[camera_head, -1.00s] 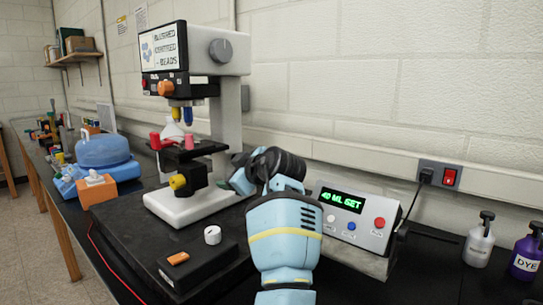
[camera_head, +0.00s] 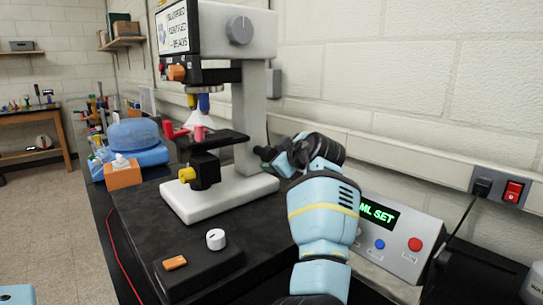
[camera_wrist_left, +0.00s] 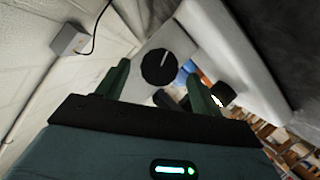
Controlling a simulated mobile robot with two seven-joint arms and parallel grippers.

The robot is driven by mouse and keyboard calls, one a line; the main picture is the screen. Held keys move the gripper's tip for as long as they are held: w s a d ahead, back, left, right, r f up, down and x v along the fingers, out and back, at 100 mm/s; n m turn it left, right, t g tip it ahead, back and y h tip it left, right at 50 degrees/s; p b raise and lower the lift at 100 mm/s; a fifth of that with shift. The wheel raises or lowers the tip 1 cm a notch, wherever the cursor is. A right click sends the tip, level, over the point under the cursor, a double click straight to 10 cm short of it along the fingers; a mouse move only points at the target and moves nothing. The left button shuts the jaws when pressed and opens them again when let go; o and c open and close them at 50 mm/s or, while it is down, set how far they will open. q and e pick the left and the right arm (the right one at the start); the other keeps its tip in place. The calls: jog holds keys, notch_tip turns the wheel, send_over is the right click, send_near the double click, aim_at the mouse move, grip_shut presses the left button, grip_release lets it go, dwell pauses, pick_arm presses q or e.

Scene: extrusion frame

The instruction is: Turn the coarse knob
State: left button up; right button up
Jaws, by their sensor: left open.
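The microscope (camera_head: 222,196) is white, with a grey round knob (camera_head: 240,30) on its head, an orange knob (camera_head: 176,73) below the sign and a yellow knob (camera_head: 187,174) under the stage. My left gripper (camera_head: 264,156) is open beside the lower column, on its right side; its fingertips are small and dark there. In the left wrist view, a dark round knob (camera_wrist_left: 158,67) with a light line on a pale panel shows between the open fingers of the left gripper (camera_wrist_left: 165,85), apart from them. I cannot tell which knob is the coarse one. My right gripper is not in view.
A control box (camera_head: 400,236) with a green display stands right of my arm. A black pad with a white dial (camera_head: 216,239) and an orange switch lies in front of the microscope. A blue container (camera_head: 134,136) and tissue box (camera_head: 122,176) are at left. The wall is close behind.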

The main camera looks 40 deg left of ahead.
aim_at(273, 156)
pick_arm(q)
jog(key=shift+x, duration=2)
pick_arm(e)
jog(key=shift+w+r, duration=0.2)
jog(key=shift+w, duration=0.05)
pick_arm(q)
jog(key=shift+c, duration=0.3)
jog(key=c, duration=0.9)
jog(key=shift+r+m+g+p, duration=0.25)
jog(key=shift+m+g+p, duration=0.15)
jog(key=shift+m+p, duration=0.3)
jog(key=shift+f, duration=0.25)
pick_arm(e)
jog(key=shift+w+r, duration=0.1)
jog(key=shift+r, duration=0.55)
pick_arm(q)
jog(key=o, duration=1)
jog(key=shift+c, duration=0.2)
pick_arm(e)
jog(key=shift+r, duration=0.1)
